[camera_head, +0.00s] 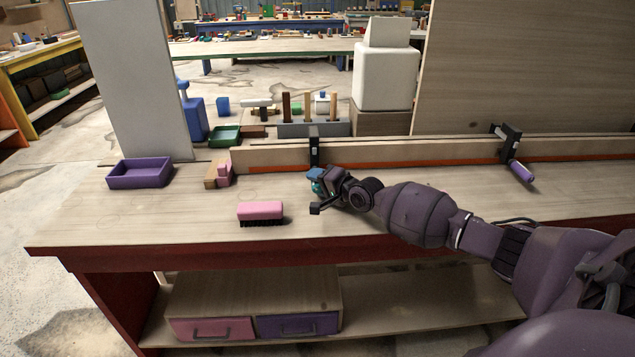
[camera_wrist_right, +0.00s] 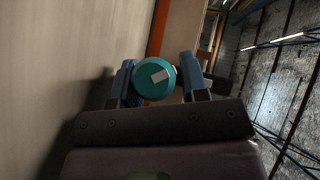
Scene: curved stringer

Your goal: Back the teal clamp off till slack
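The teal clamp's handle shows end-on as a round teal cap with a pale patch in the right wrist view (camera_wrist_right: 153,79). In the head view only a little teal (camera_head: 318,187) shows beside my right gripper (camera_head: 316,180). The black clamp frame (camera_head: 314,147) stands upright on the long wooden piece with the orange-red strip. My right gripper's blue fingers lie on either side of the teal handle in the wrist view (camera_wrist_right: 157,80). Any gap is too small to tell whether they press on it. My left gripper is out of view.
A second black clamp with a purple handle (camera_head: 521,172) is on the right. A pink brush (camera_head: 260,212), a purple tray (camera_head: 140,173) and a pink-and-wood block (camera_head: 218,174) lie on the left half of the bench. Bare bench top (camera_head: 180,215) lies around them.

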